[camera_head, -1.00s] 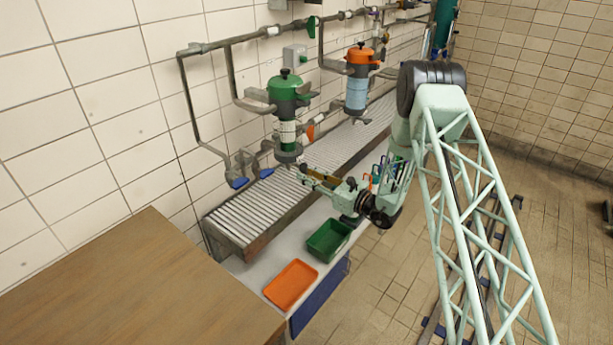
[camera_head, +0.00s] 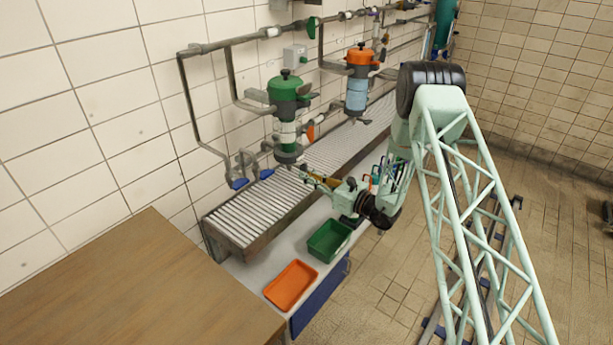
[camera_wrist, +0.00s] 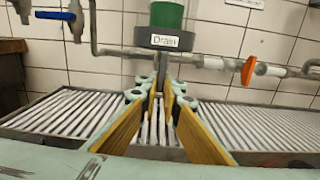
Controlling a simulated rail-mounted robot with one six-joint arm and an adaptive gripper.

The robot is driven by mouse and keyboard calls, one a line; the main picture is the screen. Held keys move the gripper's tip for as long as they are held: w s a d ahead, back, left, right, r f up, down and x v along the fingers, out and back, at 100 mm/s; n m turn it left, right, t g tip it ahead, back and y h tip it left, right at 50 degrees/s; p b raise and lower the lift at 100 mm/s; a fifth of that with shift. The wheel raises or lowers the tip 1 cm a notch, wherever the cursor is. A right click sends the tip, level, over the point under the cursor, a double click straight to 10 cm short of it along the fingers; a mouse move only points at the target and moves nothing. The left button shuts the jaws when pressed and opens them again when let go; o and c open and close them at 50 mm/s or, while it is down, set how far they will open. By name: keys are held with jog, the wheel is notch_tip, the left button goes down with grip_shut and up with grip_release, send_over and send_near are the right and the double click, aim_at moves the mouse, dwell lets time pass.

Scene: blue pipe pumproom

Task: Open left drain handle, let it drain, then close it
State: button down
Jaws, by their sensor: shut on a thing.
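The green vessel (camera_head: 287,90) is the left of two wall-mounted units. Its dark lower end carries a label reading "Drain" in the wrist view (camera_wrist: 165,40). A thin grey drain handle (camera_wrist: 162,66) hangs below that label, between my fingertips. My gripper (camera_wrist: 163,97) has yellow-brown finger pads that converge on the handle and are shut on it. In the head view my gripper (camera_head: 305,174) reaches in from the right, just under the green vessel. The handle's lower end is hidden between the fingers. I see no clear stream of liquid.
A slatted metal grate (camera_head: 240,212) runs beneath the vessels. An orange-topped vessel (camera_head: 357,85) stands to the right. Blue-handled valves (camera_head: 239,183) are at the left. A green bin (camera_head: 329,240) and orange tray (camera_head: 291,286) sit in front. A wooden table (camera_head: 130,290) is nearby.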

jog(key=shift+s+a+r+m+p, duration=0.3)
jog(key=shift+m+p, duration=0.6)
jog(key=shift+m, duration=2.05)
jog(key=shift+s+a+r+m+p, duration=0.1)
jog(key=shift+s+r+m+p, duration=0.55)
jog(key=shift+m, duration=2.25)
jog(key=shift+w+a+r+m+p, duration=0.15)
jog(key=shift+m+p, duration=1)
jog(key=shift+m, duration=1.8)
jog(key=c, duration=2.8)
grip_release()
jog(key=shift+s+d, duration=0.1)
jog(key=shift+d, duration=0.05)
